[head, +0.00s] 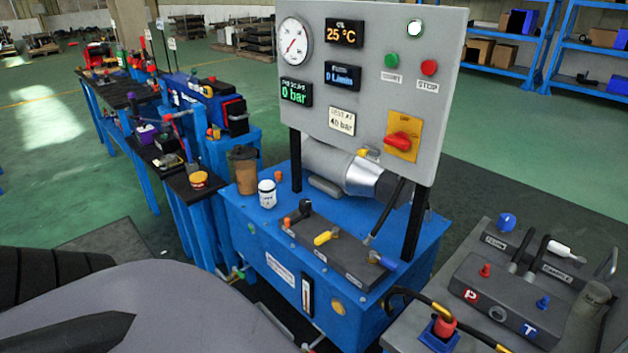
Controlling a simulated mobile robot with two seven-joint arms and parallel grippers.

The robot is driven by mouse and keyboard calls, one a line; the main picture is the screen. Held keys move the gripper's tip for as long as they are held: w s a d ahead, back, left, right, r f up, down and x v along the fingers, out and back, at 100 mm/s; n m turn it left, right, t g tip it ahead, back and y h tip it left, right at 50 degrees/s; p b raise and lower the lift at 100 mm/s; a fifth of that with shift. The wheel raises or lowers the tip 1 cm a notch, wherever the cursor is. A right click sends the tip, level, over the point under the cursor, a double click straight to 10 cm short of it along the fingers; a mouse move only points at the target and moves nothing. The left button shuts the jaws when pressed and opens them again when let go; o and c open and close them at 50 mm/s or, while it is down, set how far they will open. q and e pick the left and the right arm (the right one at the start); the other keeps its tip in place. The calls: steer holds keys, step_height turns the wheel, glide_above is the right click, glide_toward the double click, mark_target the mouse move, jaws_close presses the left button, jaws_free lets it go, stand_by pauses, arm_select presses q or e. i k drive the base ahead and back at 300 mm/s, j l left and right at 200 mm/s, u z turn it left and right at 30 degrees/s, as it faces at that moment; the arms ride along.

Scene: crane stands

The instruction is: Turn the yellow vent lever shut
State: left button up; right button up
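The yellow vent lever (326,238) sits on top of a dark manifold block (345,257) on the blue power unit (280,262). I cannot tell from this view whether that position is open or shut. Neither gripper shows in the head view. Parts of my own body cover the lower left, clear of the lever.
A grey control panel (455,80) with gauge, displays and a red switch (400,142) stands behind the block. A brown cup (244,170) and white canister (267,193) stand left. A grey bench (460,325) with a second manifold and a hose (405,293) is at right.

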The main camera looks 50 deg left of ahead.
mark_target(319, 241)
steer(key=j, duration=1.4)
